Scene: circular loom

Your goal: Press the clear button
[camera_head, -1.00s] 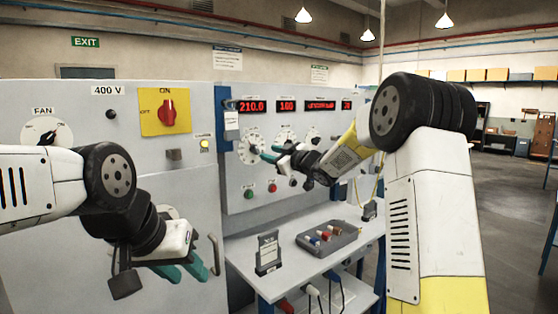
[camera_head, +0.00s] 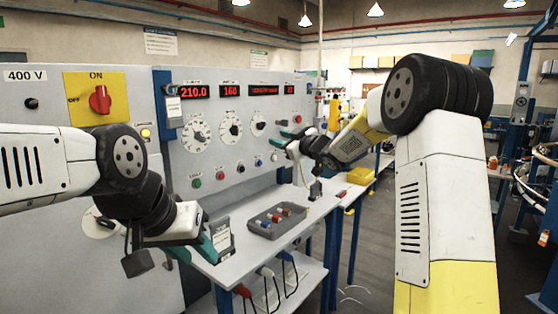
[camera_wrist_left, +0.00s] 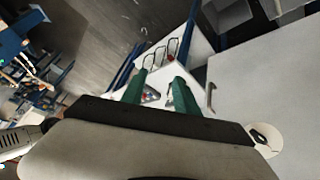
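A grey test panel (camera_head: 215,150) holds red number displays, white dials and a row of small buttons. My left gripper (camera_head: 197,252) hangs low before the panel. In the left wrist view its fingers (camera_wrist_left: 160,82) are apart and empty.
A grey tray (camera_head: 262,232) with coloured plugs lies on the bench (camera_head: 235,268) below the panel. A red rotary switch (camera_head: 100,99) is on the cabinet at left. Cables hang under the bench.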

